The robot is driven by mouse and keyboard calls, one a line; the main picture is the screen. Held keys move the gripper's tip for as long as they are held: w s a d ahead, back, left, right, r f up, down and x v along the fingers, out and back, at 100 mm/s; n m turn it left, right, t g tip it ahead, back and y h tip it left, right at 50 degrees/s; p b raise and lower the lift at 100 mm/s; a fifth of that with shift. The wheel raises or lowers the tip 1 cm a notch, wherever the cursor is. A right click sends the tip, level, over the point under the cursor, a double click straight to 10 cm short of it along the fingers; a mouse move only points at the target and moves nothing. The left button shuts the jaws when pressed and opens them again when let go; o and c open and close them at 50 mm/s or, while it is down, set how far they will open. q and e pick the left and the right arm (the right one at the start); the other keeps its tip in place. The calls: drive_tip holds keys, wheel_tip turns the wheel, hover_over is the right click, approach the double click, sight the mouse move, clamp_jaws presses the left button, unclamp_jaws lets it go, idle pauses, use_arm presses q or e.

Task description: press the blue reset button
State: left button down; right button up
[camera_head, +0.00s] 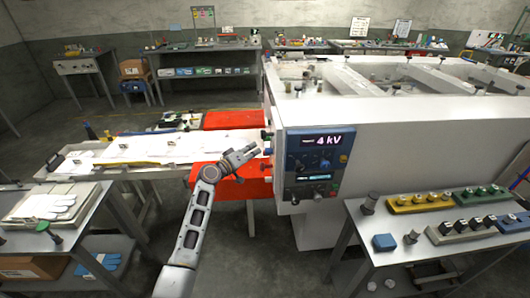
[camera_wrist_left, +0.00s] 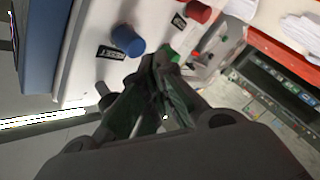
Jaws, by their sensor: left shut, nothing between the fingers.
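The blue button (camera_wrist_left: 127,40) is a round cap standing out from a white machine face in the left wrist view, beside a small black label (camera_wrist_left: 110,53). My left gripper (camera_wrist_left: 160,58) is shut and empty; its fingertips are beside the blue button, to its lower right in that view, and look apart from it. In the head view my left gripper (camera_head: 255,149) is close to the left side of the white machine (camera_head: 390,140). I cannot clearly make out the blue button there. My right gripper is not in view.
A red button (camera_wrist_left: 199,12) and a partly hidden green one (camera_wrist_left: 173,55) sit on the same face. A control panel (camera_head: 316,160) reading 4 kV is on the machine's front. A conveyor (camera_head: 120,155) with white gloves lies left. A side table (camera_head: 395,255) stands right.

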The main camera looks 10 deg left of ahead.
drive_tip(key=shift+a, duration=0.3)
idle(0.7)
use_arm(q)
drive_tip(key=shift+w+d, duration=0.1)
drive_tip(key=shift+d, duration=0.3)
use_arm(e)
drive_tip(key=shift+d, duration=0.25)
use_arm(q)
drive_tip(key=shift+d, duration=0.25)
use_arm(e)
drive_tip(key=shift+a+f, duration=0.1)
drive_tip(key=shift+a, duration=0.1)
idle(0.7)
use_arm(q)
drive_tip(key=shift+w+d, duration=0.1)
drive_tip(key=shift+d, duration=0.1)
idle(0.4)
drive_tip(key=shift+a, duration=0.1)
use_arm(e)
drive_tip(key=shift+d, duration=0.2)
use_arm(q)
drive_tip(key=shift+a, duration=0.1)
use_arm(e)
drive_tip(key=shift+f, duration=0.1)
use_arm(q)
drive_tip(key=shift+s+a+b, duration=0.25)
drive_tip(key=shift+a+b, duration=0.15)
drive_tip(key=shift+a, duration=0.25)
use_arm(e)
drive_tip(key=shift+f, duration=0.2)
